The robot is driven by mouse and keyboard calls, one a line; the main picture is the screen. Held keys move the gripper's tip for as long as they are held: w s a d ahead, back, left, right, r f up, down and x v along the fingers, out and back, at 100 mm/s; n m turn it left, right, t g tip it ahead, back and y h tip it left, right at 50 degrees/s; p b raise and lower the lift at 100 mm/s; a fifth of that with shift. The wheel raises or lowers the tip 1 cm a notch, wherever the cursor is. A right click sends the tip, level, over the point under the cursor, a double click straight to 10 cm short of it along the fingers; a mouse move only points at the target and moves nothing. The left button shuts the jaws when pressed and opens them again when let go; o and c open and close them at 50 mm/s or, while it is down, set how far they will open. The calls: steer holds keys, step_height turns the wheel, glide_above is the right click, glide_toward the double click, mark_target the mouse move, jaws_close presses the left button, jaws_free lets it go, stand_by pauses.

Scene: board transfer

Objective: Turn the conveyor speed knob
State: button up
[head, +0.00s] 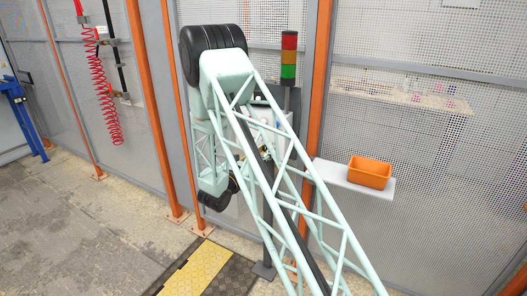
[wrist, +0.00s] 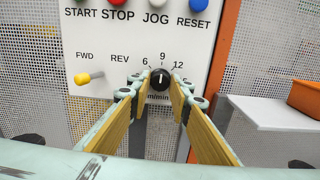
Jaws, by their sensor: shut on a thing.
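The black speed knob (wrist: 160,78) is on a white control panel (wrist: 205,45) in the wrist view. Its white pointer line stands about upright, toward the 9 on a scale marked 6, 9 and 12 with "m/min" below. My gripper (wrist: 159,92) has its two yellow-padded fingers on the left and right of the knob, shut on it. In the head view my arm covers most of the panel, and the knob cannot be made out there.
A FWD/REV lever switch (wrist: 88,78) with a yellow tip is left of the knob. START, STOP, JOG and RESET buttons (wrist: 198,5) sit above. An orange bin (head: 369,172) stands on a white shelf (head: 340,181) at right. A signal tower (head: 288,58) rises behind my arm.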

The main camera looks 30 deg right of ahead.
stand_by(0.3)
steer(key=o, duration=0.9)
steer(key=shift+s+a, duration=0.1)
steer(key=shift+a, duration=0.05)
steer(key=shift+v, duration=5.85)
